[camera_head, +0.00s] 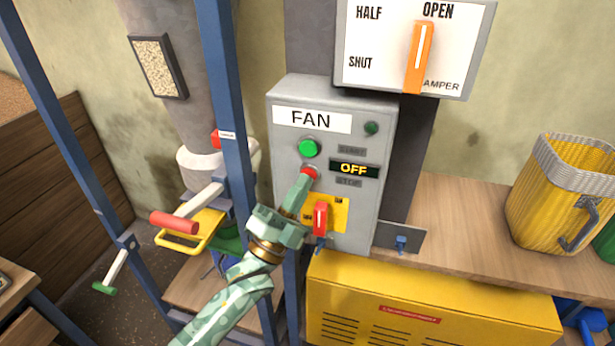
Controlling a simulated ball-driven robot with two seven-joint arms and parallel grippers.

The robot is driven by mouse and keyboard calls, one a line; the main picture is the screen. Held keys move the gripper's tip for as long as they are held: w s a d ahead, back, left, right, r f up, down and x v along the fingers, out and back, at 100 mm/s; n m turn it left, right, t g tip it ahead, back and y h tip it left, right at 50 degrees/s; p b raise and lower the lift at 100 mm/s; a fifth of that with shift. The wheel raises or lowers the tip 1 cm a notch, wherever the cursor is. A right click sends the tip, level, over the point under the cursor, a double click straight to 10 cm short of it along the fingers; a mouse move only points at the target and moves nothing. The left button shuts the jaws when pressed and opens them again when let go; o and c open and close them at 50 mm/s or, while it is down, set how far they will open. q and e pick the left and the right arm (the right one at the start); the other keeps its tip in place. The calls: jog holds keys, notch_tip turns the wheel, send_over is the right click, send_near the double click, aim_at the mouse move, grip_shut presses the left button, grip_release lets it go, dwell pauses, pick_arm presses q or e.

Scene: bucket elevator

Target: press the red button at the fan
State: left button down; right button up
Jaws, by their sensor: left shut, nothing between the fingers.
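The grey fan box (279,158) stands upright in the middle of the head view, with a white FAN label at its top. Its red button (311,171) sits below the green button (308,148). The small display (354,169) to the right reads OFF. My left gripper (306,180) is shut and empty, its tip at the red button and covering the button's lower part. I cannot tell whether the tip presses it or just meets it. My right gripper is not in view.
A red switch (320,218) on a yellow plate sits just right of my gripper. The damper panel (381,48) with an orange lever (418,58) is above. A blue post (227,100) stands left. A yellow bucket (545,205) stands on the wooden bench (455,215) at right.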

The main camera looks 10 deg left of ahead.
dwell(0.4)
pick_arm(q)
jog(key=shift+s+p, duration=0.4)
jog(key=shift+s, duration=0.45)
jog(key=shift+s+a+p, duration=0.1)
jog(key=shift+s+p, duration=0.8)
jog(key=shift+s, duration=1.6)
